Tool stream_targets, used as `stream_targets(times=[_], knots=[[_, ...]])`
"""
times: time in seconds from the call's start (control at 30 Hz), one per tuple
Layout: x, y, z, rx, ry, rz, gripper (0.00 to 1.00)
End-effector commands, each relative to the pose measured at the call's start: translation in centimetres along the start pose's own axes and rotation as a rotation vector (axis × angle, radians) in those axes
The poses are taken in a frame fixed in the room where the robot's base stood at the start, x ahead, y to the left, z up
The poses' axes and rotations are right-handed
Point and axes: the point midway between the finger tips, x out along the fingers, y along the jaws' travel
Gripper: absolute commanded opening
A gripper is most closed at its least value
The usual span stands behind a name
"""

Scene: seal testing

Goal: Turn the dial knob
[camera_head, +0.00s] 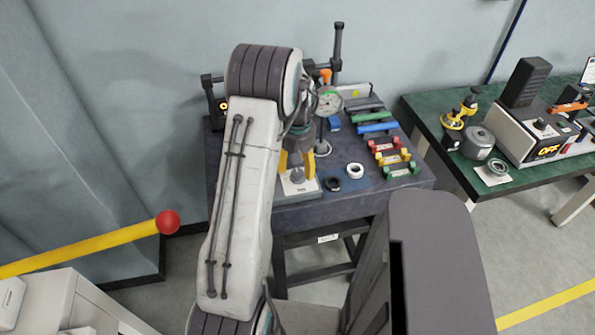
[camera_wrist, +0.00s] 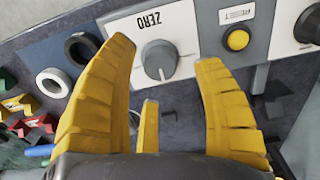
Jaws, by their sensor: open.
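The dial knob (camera_wrist: 160,60) is a round grey knob with a raised grip bar, on a white plate marked ZERO. It lies beyond and between the yellow fingertips of my gripper (camera_wrist: 164,50) in the wrist view. The two long fingers stand apart on either side of it, with a gap to each. A third, shorter yellow finger shows lower down. In the head view the knob (camera_head: 297,175) sits on a light plate at the workbench's front, and my gripper (camera_head: 296,164) points down over it. I cannot tell whether any finger touches the knob.
A yellow button (camera_wrist: 238,39) and a black knob (camera_wrist: 308,26) sit on neighbouring plates. A white ring (camera_wrist: 53,82) and a black ring (camera_wrist: 76,47) lie on the other side. Coloured clamps (camera_head: 389,155) lie on the workbench (camera_head: 400,186). A green-topped table (camera_head: 433,117) stands to the right.

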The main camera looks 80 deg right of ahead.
Motion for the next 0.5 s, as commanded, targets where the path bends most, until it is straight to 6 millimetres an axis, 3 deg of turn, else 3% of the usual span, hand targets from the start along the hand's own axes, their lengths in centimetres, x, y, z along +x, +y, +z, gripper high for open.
stream_targets(times=[0.2, 0.5], knots=[[2.0, 0.0, 0.0, 0.001, -0.002, -0.001, 0.61], [2.8, 0.0, 0.0, 0.001, 0.0, 0.0, 0.61]])
